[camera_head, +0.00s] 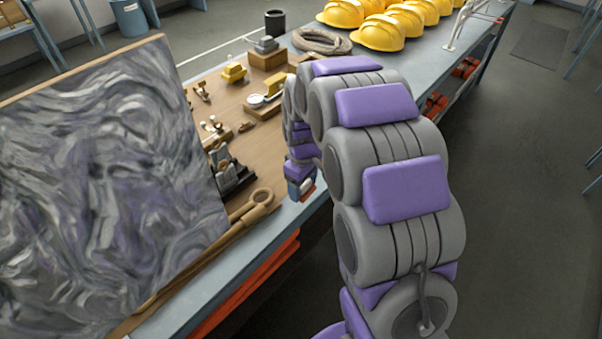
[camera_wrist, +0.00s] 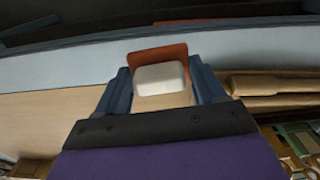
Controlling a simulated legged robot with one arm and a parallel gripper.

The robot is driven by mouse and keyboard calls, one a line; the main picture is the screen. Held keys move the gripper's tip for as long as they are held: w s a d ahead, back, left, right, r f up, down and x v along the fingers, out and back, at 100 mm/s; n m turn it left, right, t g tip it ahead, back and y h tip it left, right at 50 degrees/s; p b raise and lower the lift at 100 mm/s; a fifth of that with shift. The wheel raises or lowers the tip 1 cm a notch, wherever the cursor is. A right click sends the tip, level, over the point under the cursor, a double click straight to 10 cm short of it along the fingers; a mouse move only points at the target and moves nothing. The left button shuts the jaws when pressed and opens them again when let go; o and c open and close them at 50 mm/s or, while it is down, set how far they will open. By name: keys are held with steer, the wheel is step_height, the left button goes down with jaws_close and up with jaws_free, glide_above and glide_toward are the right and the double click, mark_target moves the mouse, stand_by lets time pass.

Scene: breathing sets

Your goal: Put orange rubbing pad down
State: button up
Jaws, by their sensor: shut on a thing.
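The orange rubbing pad (camera_wrist: 157,54) shows in the wrist view between the two blue fingers, with a white block-like part (camera_wrist: 160,79) on its near side. My gripper (camera_wrist: 163,82) is shut on it. In the head view my gripper (camera_head: 302,187) is at the front edge of the workbench (camera_head: 262,133), partly hidden by my arm. I cannot tell whether the pad touches the bench.
A large grey swirled panel (camera_head: 100,180) covers the left of the bench. Wooden poles (camera_head: 205,252) lie along its front edge. Several small tools and gauges (camera_head: 264,98) sit on the wood. Coiled rope (camera_head: 321,41) and yellow helmets (camera_head: 378,32) are farther back.

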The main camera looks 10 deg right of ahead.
steer(key=w, duration=0.4)
steer(key=w+d+b, duration=0.1)
steer(key=w, duration=0.1)
steer(key=shift+w+f, duration=0.3)
steer(key=shift+w+d+f, duration=0.2)
steer(key=shift+w, duration=0.55)
step_height(320, 180, down, 3)
steer(key=shift+s+b, duration=0.1)
steer(key=shift+b, duration=0.35)
steer(key=o, duration=0.9)
steer(key=shift+o, duration=0.2)
steer(key=shift+f, duration=0.1)
